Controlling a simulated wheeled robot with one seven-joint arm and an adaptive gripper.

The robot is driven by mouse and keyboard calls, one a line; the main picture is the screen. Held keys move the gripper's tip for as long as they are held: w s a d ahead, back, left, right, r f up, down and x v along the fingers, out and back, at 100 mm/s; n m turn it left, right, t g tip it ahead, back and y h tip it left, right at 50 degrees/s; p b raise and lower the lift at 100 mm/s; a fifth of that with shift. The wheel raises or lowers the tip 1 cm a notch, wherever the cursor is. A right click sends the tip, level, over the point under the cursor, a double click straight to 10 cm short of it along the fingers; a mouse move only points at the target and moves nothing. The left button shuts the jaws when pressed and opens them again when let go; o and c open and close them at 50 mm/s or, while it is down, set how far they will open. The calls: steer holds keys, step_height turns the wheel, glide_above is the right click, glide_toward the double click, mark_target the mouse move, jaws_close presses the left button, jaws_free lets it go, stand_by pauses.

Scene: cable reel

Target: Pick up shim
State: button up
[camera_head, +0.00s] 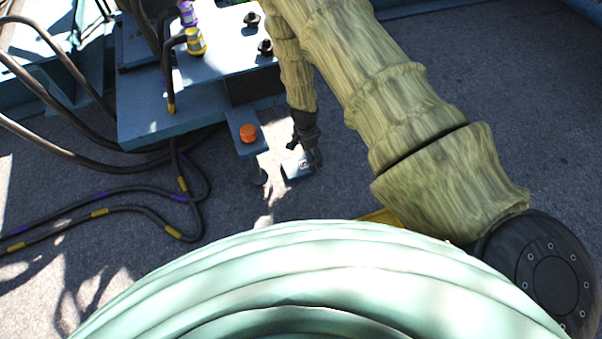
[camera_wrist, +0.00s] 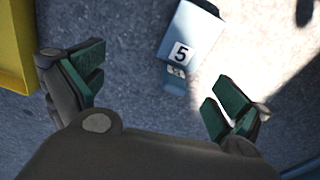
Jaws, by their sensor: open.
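A pale blue-grey block with a white "5" label, which looks like the shim (camera_wrist: 200,28), lies on the rough grey ground in the wrist view. A darker blue end with a small marking points toward my gripper. In the head view a pale plate that seems to be this shim (camera_head: 293,169) lies just below my gripper (camera_head: 304,146), which partly covers it. In the wrist view my gripper (camera_wrist: 157,92) is open and empty, with green-padded fingers wide apart. The shim lies ahead of and between the fingertips, nearer the top edge, and appears untouched.
A blue steel frame (camera_head: 150,115) with an orange button (camera_head: 248,133) on a bracket stands left of my gripper. Dark cables (camera_head: 120,192) with yellow and purple bands lie at left. A yellow object (camera_wrist: 14,50) borders the wrist view. Ground to the right is clear.

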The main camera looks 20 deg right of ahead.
steer(key=w+f+m+b, duration=0.1)
steer(key=w+f+b, duration=0.1)
steer(key=w, duration=0.2)
steer(key=b, duration=0.2)
glide_above(301, 165)
steer(key=shift+y, duration=0.3)
steer(key=shift+s+f, duration=0.1)
steer(key=shift+f, duration=2.85)
step_height(301, 165, down, 5)
steer(key=b, duration=0.4)
steer(key=c, duration=1.8)
steer(key=shift+c, duration=0.6)
steer(key=shift+r, duration=0.15)
